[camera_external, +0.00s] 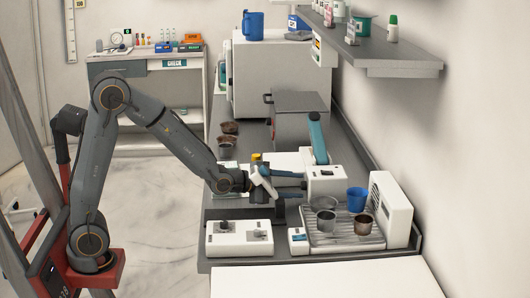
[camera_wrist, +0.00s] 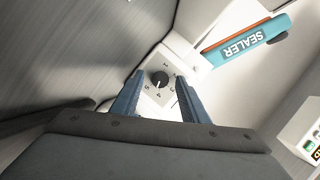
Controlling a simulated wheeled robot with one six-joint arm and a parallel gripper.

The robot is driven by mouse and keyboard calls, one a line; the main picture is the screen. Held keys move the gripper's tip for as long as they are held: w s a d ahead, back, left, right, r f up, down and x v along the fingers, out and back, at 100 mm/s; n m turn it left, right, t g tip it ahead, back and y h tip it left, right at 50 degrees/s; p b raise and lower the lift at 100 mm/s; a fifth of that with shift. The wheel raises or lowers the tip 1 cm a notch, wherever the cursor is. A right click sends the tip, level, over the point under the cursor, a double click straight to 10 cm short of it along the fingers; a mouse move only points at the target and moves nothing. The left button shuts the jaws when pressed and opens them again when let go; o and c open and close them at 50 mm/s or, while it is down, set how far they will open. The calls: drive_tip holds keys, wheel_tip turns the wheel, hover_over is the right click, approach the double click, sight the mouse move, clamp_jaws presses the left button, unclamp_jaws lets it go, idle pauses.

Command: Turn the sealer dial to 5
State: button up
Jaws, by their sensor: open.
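The sealer is a white machine with a teal arm (camera_external: 318,138) on the counter; in the wrist view its teal arm (camera_wrist: 246,38) reads SEALER. In the external view my gripper (camera_external: 284,184) is at the sealer, and the dial is hidden.
A white two-knob unit (camera_external: 239,240) stands in front of my gripper. To the right, a ridged tray (camera_external: 350,236) carries metal cups (camera_external: 326,222) and a blue cup (camera_external: 357,199). Brown bowls (camera_external: 228,128) and a grey box (camera_external: 298,117) stand behind. A wall shelf (camera_external: 385,61) overhangs the right.

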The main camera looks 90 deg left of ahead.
drive_tip(key=shift+s+d+r, duration=0.15)
drive_tip(key=shift+s, duration=0.2)
drive_tip(key=s+d, duration=0.1)
drive_tip(key=s, duration=0.2)
drive_tip(key=s+d, duration=0.1)
drive_tip(key=s, duration=0.2)
drive_tip(key=s+d, duration=0.1)
drive_tip(key=s, duration=0.2)
drive_tip(key=shift+s, duration=0.1)
drive_tip(key=b, duration=0.2)
drive_tip(key=shift+s+d+b, duration=0.1)
drive_tip(key=shift+s+b, duration=0.05)
drive_tip(key=shift+b, duration=0.2)
drive_tip(key=s+b, duration=0.1)
drive_tip(key=b, duration=0.1)
drive_tip(key=s+b, duration=0.1)
drive_tip(key=b, duration=0.1)
drive_tip(key=shift+s+d, duration=0.1)
drive_tip(key=shift+d, duration=0.25)
